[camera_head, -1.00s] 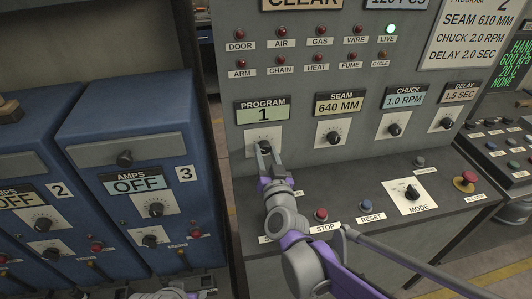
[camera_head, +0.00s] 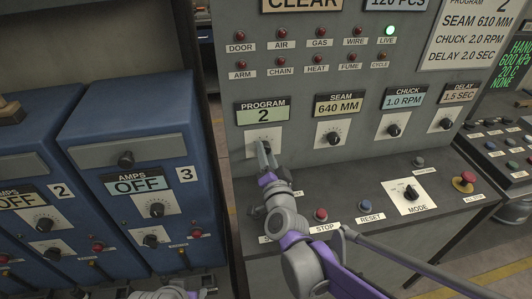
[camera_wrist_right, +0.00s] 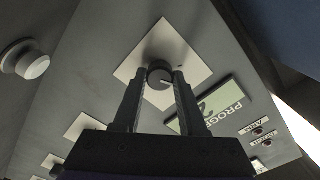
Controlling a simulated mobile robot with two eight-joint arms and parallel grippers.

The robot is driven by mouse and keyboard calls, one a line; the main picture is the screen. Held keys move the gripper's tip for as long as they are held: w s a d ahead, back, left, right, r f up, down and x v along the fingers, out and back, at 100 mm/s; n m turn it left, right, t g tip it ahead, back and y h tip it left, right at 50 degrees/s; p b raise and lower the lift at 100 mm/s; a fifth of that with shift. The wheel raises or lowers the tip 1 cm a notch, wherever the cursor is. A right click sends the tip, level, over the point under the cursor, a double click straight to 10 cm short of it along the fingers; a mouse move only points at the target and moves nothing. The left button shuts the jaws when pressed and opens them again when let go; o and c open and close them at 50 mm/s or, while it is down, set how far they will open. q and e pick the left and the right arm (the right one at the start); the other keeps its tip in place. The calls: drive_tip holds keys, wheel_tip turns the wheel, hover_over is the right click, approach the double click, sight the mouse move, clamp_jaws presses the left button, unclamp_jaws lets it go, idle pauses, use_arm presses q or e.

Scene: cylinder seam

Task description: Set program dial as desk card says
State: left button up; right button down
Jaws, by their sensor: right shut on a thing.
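The program dial (camera_wrist_right: 160,75) is a dark round knob on a white square plate (camera_head: 249,147). My right gripper (camera_wrist_right: 160,79) is shut on it, one fingertip on each side in the right wrist view. In the head view my right gripper (camera_head: 266,151) covers most of the knob. The program display (camera_head: 263,114) above it reads 2. The card (camera_head: 478,35) at the upper right shows "PROGRAM 2", its top line partly cut off, then seam 610 MM, chuck 2.0 RPM and delay 2.0 SEC. Parts of my left arm show at the bottom edge; its fingers are not clear.
Seam dial (camera_head: 333,138), chuck dial (camera_head: 394,131) and delay dial (camera_head: 446,124) sit to the right, reading 640 MM, 1.0 RPM and 1.5 SEC. Below are the stop button (camera_head: 321,215), reset button (camera_head: 365,206) and mode switch (camera_head: 410,192). Blue cabinets (camera_head: 128,112) stand at left.

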drive_tip(key=shift+m, duration=0.4)
drive_tip(key=shift+c, duration=2.3)
unclamp_jaws()
drive_tip(key=shift+s, duration=0.1)
drive_tip(key=s+d, duration=0.2)
drive_tip(key=s, duration=0.8)
drive_tip(key=shift+s, duration=0.25)
drive_tip(key=shift+f, duration=0.1)
